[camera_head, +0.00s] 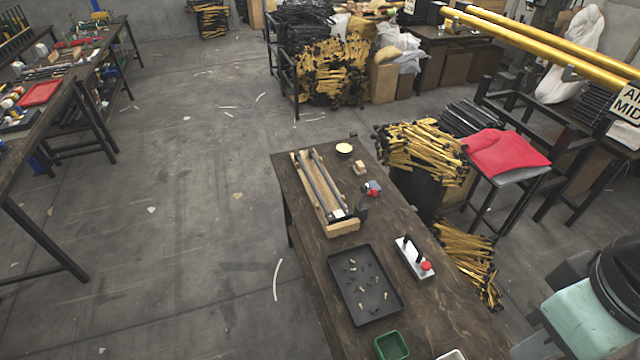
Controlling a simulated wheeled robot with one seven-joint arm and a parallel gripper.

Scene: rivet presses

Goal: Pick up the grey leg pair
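The grey leg pair (327,182) shows as two long, thin dark grey bars lying side by side. They rest on a light wooden fixture (345,228) at the far left part of the dark workbench (385,215). A small pale and dark piece sits at their near end. My gripper is not in view, and nothing visible holds the bars.
A black tray (339,294) with several small parts lies nearer on the bench. Open floor (190,200) lies left.

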